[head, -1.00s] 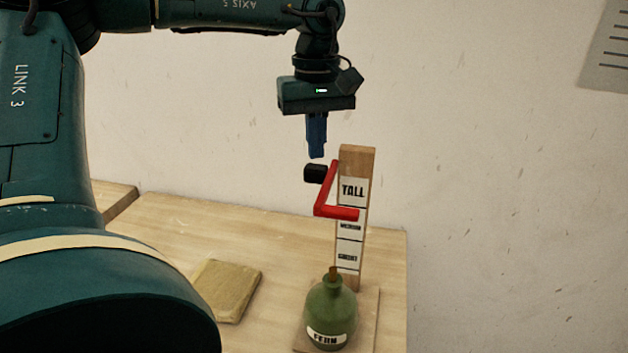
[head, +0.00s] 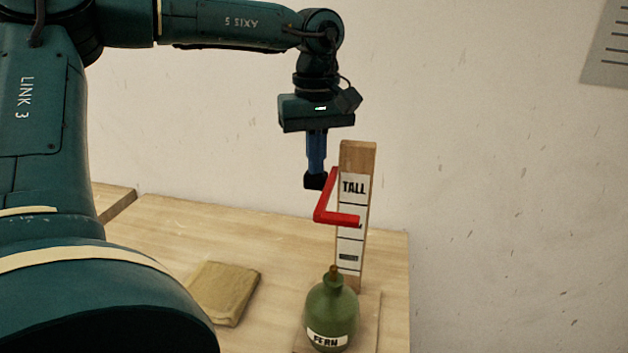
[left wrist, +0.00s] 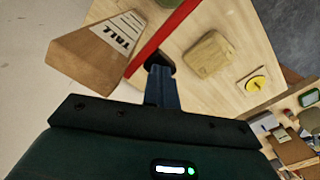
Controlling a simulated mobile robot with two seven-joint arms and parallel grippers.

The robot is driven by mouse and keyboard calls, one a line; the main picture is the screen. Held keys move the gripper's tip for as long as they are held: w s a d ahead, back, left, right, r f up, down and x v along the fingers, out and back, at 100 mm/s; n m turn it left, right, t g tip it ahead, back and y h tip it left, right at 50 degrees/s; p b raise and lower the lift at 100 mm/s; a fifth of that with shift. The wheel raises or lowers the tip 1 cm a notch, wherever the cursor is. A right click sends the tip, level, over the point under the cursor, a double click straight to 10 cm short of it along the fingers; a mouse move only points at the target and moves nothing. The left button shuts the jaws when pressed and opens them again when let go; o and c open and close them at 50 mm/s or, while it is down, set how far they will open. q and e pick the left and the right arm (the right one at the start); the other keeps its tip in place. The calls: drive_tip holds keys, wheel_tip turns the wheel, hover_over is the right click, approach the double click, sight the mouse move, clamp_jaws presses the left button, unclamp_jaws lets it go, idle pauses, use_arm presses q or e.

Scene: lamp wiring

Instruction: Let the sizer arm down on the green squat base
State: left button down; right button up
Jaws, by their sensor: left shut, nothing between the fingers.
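The red sizer arm (head: 338,219) sits on an upright wooden post (head: 358,158) marked TALL, its bar just below that label. The green squat base (head: 332,308), labelled FERN, stands upright below the arm with a clear gap. My right gripper is out of view.
A tan folded cloth or pad (head: 225,291) lies on the wooden table (head: 180,232) left of the green base. The left wrist view also shows a yellow disc (left wrist: 256,84) and a cluttered shelf (left wrist: 290,130). A wall stands behind.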

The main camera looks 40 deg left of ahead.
use_arm(q)
drive_tip(key=shift+f+b, duration=0.55)
drive_tip(key=shift+f, duration=0.45)
drive_tip(key=shift+f+b, duration=0.35)
drive_tip(key=shift+f, duration=0.5)
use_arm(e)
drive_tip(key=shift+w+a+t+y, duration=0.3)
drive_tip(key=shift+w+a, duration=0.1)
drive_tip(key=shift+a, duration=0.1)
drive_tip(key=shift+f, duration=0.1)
